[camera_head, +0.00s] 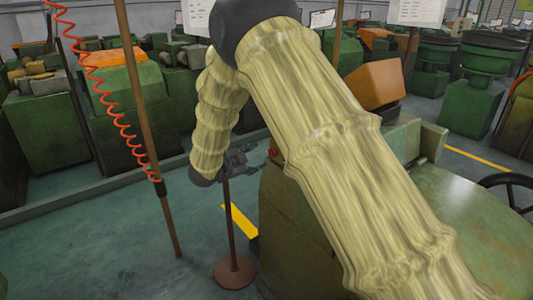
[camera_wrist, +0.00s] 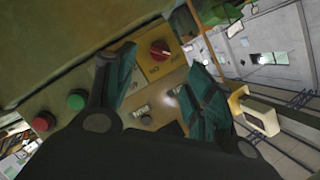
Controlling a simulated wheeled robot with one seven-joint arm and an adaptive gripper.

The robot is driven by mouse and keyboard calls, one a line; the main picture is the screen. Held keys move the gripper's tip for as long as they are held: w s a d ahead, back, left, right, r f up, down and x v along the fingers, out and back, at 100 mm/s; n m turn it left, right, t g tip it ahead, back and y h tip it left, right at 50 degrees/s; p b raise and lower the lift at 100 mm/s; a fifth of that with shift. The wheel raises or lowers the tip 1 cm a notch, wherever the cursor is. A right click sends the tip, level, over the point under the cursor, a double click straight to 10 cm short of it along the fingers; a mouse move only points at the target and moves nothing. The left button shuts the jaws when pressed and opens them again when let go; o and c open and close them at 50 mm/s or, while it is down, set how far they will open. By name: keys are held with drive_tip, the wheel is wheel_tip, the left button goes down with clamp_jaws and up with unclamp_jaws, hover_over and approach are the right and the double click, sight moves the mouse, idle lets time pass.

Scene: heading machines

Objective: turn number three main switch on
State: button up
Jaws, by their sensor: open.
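A red rotary switch (camera_wrist: 160,50) on a yellow plate (camera_wrist: 160,69) sits on a machine panel in the wrist view. No number can be read on it, so I cannot confirm that it is number three. My gripper (camera_wrist: 163,64) is open, with its teal-padded fingers on either side of the switch in the picture. I cannot tell how close they are to it. In the head view my gripper (camera_head: 250,154) is beside the upper left edge of a green machine (camera_head: 285,215). The switch cannot be made out clearly there.
A green button (camera_wrist: 76,101) and a red button (camera_wrist: 43,121) are left of my fingers in the wrist view. A brown post (camera_head: 149,120) with a red coiled hose (camera_head: 102,100) stands left of my arm. A round-based stand (camera_head: 234,271) is below my gripper.

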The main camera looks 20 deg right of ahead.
sight(269, 154)
drive_tip(key=p+x, duration=0.2)
drive_tip(key=x, duration=0.6)
drive_tip(key=c, duration=1)
